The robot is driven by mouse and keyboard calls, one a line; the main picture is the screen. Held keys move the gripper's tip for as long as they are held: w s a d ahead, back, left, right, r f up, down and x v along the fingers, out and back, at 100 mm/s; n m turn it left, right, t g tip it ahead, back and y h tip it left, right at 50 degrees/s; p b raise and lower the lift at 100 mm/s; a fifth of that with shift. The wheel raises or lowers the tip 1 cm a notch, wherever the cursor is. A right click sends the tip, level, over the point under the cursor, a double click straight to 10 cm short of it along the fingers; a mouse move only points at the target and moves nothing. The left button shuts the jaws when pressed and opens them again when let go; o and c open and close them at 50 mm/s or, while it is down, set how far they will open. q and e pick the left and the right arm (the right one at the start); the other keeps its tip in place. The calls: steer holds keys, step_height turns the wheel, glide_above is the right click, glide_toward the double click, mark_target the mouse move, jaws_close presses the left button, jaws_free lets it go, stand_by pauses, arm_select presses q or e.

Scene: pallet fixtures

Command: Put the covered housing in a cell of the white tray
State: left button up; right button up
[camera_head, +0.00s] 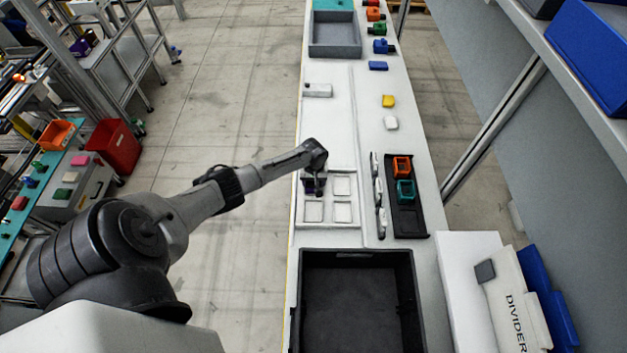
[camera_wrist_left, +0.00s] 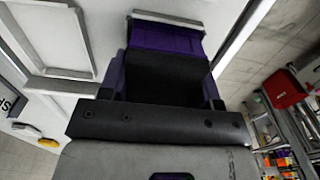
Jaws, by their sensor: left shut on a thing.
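The white tray (camera_head: 328,223) lies on the long white table and has square cells in rows of two. My left gripper (camera_head: 314,184) points down over its far left cell and is shut on a dark purple housing (camera_wrist_left: 165,38). The wrist view shows the housing at the far end of the black fingers, with a pale tray edge just beyond it. The gripper hides most of the housing, so its cover and whether it touches the cell floor cannot be told. The other visible cells look empty. My right gripper is not in view.
A black rack (camera_head: 407,222) with an orange and a teal housing stands to the right, beside several white pieces (camera_head: 379,193). A large black bin (camera_head: 358,252) is at the near end. A grey bin (camera_head: 335,48) and small coloured parts lie farther back.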

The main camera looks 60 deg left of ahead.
arm_select(q)
steer(key=o, duration=0.9)
steer(key=shift+o, duration=0.7)
steer(key=shift+r, duration=0.1)
step_height(320, 180, up, 14)
steer(key=p, duration=0.1)
steer(key=shift+p, duration=0.35)
steer(key=shift+f, duration=0.2)
